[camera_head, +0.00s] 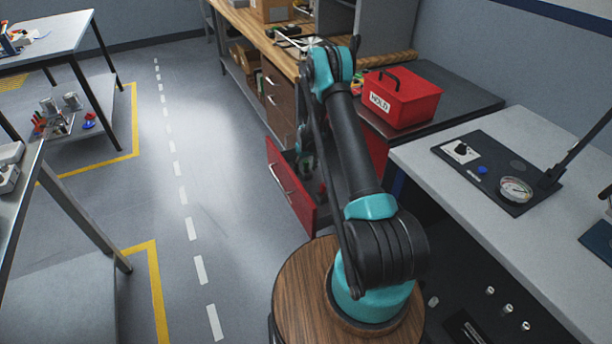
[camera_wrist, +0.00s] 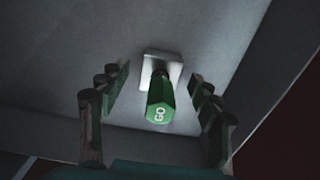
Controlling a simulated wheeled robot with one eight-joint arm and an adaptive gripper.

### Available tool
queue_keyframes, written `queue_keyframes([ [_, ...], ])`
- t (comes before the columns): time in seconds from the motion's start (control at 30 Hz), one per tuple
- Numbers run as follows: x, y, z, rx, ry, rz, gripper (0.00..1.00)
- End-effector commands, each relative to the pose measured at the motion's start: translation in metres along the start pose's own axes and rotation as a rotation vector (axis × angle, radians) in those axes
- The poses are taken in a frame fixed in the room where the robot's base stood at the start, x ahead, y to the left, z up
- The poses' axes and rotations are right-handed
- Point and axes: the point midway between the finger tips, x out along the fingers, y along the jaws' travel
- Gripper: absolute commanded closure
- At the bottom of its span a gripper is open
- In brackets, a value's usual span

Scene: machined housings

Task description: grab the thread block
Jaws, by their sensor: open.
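In the wrist view a small pale square block (camera_wrist: 161,66), which looks like the thread block, lies on a grey surface. A green hexagonal handle marked "GO" (camera_wrist: 161,108) stands out from it toward the camera and covers part of it. My gripper (camera_wrist: 159,90) is open, with one finger on each side of the block and handle. No contact shows. In the head view my arm reaches down to an open red drawer (camera_head: 284,184). Small items inside it are partly hidden, and I cannot make out the block there.
A red toolbox (camera_head: 401,97) stands on a dark top right of my arm. A wooden workbench (camera_head: 262,35) with drawers runs behind. A grey-topped bench (camera_head: 450,180) with a gauge panel is at right. The floor lane at left is clear.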

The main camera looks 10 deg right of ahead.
Motion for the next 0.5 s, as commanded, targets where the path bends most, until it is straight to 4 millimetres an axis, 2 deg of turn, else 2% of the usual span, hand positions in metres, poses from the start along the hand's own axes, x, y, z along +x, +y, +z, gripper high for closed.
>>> queue_keyframes([
  [0.1, 0.0078, 0.0001, 0.0000, 0.000, 0.000, 0.000, 0.36],
  [0.33, 0.0086, 0.0000, 0.0001, 0.000, 0.000, 0.000, 0.36],
  [0.5, 0.0085, 0.0000, 0.0001, 0.000, 0.000, 0.000, 0.56],
])
